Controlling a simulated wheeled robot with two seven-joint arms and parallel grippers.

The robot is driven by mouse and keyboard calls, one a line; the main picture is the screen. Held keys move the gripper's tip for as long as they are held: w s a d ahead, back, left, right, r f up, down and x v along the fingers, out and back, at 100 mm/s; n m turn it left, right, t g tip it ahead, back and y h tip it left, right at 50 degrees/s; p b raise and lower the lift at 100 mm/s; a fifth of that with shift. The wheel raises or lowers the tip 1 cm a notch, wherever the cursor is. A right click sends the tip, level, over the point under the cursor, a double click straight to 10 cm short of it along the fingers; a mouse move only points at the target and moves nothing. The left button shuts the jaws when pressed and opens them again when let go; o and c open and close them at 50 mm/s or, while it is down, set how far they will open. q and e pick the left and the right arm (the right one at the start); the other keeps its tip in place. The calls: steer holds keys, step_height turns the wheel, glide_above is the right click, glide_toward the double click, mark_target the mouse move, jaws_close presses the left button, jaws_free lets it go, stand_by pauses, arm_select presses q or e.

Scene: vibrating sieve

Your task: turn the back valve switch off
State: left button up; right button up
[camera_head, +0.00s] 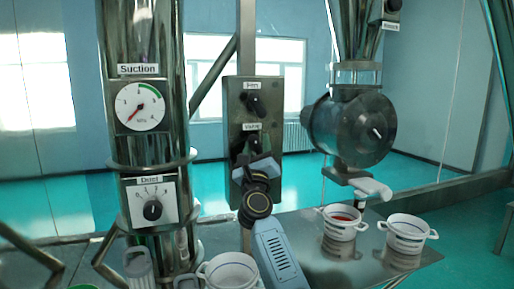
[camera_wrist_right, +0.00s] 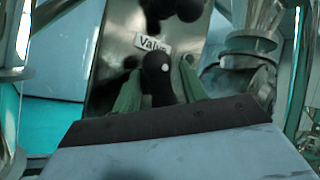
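The valve switch is a black knob under a label reading "Valve" on a grey upright panel (camera_head: 235,120). In the right wrist view the knob (camera_wrist_right: 158,78) points towards the camera with a pale dot on its end. My right gripper (camera_head: 257,162) is in front of this knob and hides its lower part in the head view. In the right wrist view its two greenish fingers (camera_wrist_right: 160,85) stand either side of the knob, with narrow gaps seeming to show, so it looks open around it. Firm contact cannot be seen. My left gripper is not in view.
Another black knob (camera_head: 257,104) sits just above on the same panel. A steel column with a suction gauge (camera_head: 141,106) and a dust dial (camera_head: 152,209) stands left. A round steel housing (camera_head: 352,130) hangs right, above white pots (camera_head: 341,229) on a steel table (camera_head: 300,252).

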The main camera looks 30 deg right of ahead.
steer(key=b+v, duration=0.2)
steer(key=v, duration=1.1)
steer(key=shift+f, duration=0.2)
steer(key=shift+s+a, duration=0.1)
